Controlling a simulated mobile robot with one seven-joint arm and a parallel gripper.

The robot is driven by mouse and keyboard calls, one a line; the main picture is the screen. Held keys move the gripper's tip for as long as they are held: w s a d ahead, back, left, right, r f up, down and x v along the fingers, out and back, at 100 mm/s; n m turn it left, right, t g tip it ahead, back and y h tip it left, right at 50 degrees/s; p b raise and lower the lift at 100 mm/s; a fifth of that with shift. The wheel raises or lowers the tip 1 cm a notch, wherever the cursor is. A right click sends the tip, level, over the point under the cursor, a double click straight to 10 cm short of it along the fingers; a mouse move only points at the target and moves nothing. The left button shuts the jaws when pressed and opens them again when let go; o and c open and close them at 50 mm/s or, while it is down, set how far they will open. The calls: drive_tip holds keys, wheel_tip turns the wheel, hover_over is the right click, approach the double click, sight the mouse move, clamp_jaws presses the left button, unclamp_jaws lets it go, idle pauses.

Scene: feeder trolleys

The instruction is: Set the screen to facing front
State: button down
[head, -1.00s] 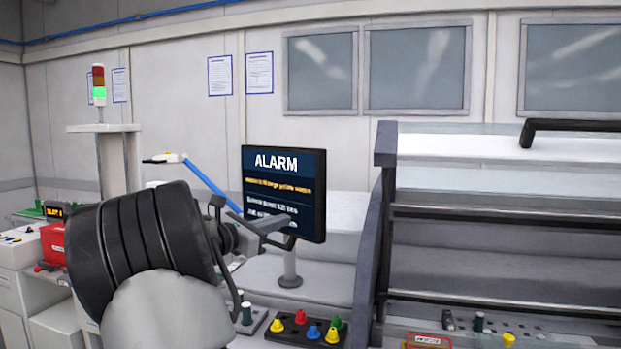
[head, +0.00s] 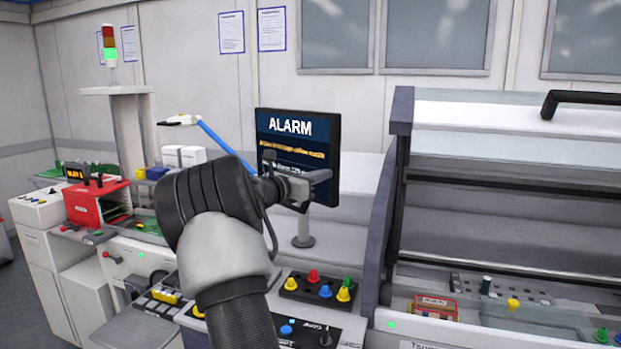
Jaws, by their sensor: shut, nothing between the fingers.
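The screen (head: 300,135) is a dark panel showing "ALARM" on a short grey post (head: 303,228), in the middle of the head view. It is turned partly aside, with its display face visible and its right edge showing. My gripper (head: 318,178) is shut and empty. It is in front of the screen's lower part and hides some of the text there. I cannot tell whether the fingers touch the screen.
A blue rod with a white tip (head: 185,120) rises left of the screen. A block with coloured knobs (head: 318,290) sits below it. A large machine with a sloped clear cover (head: 480,190) stands close on the right. A red box (head: 97,201) is at left.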

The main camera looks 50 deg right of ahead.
drive_tip(key=shift+d, duration=0.45)
drive_tip(key=s+d+n+t+b, duration=0.2)
drive_tip(key=d+t+b, duration=0.1)
drive_tip(key=d+b, duration=0.4)
drive_tip(key=shift+s+d+t, duration=0.4)
drive_tip(key=shift+d, duration=0.4)
drive_tip(key=shift+a, duration=0.15)
